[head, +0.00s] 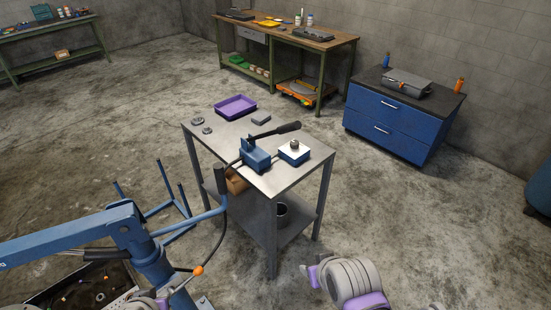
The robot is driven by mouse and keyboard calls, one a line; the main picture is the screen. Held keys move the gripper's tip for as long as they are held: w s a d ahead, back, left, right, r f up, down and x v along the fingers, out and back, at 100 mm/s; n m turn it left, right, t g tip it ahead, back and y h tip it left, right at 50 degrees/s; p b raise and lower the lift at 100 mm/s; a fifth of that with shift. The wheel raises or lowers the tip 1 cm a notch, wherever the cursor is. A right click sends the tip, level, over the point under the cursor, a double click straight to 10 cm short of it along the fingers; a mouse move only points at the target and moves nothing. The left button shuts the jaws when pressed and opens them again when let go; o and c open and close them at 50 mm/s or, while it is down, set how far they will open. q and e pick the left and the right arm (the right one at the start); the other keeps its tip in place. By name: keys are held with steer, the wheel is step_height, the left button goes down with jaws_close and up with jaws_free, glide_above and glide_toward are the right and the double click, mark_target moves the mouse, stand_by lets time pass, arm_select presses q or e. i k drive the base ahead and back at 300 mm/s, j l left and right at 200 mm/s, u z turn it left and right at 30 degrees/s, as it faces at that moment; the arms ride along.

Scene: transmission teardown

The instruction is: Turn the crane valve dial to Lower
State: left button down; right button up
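A small blue box with a white top plate (294,152) and a dark round knob (295,145) on it sits at the right side of the metal cart top; this looks like the crane valve dial. Its markings are too small to read, so its setting cannot be told. Beside it on the left is a blue pump block (255,158) with a long black lever handle. The blue crane (70,237) reaches in from the left. A grey and purple part of my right arm shows at the bottom, well short of the cart. I see no fingers of either gripper.
The metal cart (222,143) also holds a purple tray (235,107) and small round metal parts (197,121). A black hose hangs by the cart's near left side. A blue cabinet (395,130) and a green workbench (318,45) stand behind. The floor right of the cart is clear.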

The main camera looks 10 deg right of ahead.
mark_target(294, 143)
steer(key=i+l, duration=0.15)
steer(key=i+l+u, duration=0.1)
steer(key=l, duration=0.3)
steer(key=i+l+u, duration=0.25)
steer(key=i+l, duration=0.75)
